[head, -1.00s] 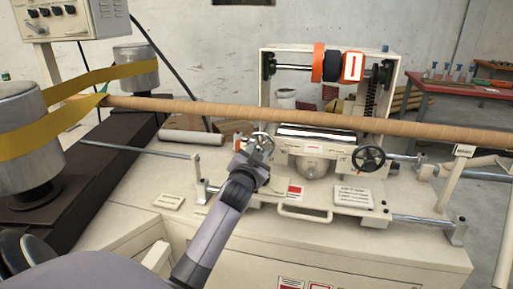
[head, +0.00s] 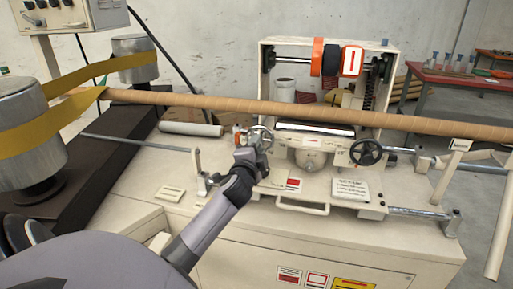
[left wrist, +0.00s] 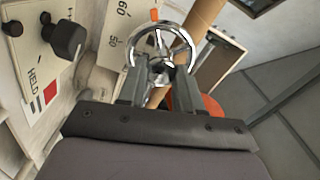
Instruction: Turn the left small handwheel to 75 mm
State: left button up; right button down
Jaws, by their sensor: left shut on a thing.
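The left small handwheel is a shiny metal ring with spokes, at the left end of the carriage in the head view (head: 262,132). It also shows in the left wrist view (left wrist: 163,34), just beyond my fingers. My left gripper (head: 250,146) is at the handwheel, its two fingers (left wrist: 160,82) shut on its near part; the exact contact is partly hidden. A scale plate (left wrist: 124,30) with the marks 50 and 60 lies beside the wheel in the left wrist view. An orange pointer (left wrist: 155,14) shows by the wheel's rim. My right gripper is not in view.
A black knob (left wrist: 68,40) stands near a plate marked HELD. A second, dark handwheel (head: 366,152) is on the carriage's right. The long brown tube (head: 220,105) crosses behind my gripper. A metal rod (head: 130,142) runs left of my arm.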

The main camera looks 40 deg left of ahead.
pick_arm(q)
jog(key=shift+m, duration=0.3)
dwell(0.4)
jog(key=o, duration=1)
jog(key=shift+o, duration=0.2)
jog(key=v, duration=0.7)
jog(key=shift+b, duration=0.4)
jog(key=shift+s, duration=0.1)
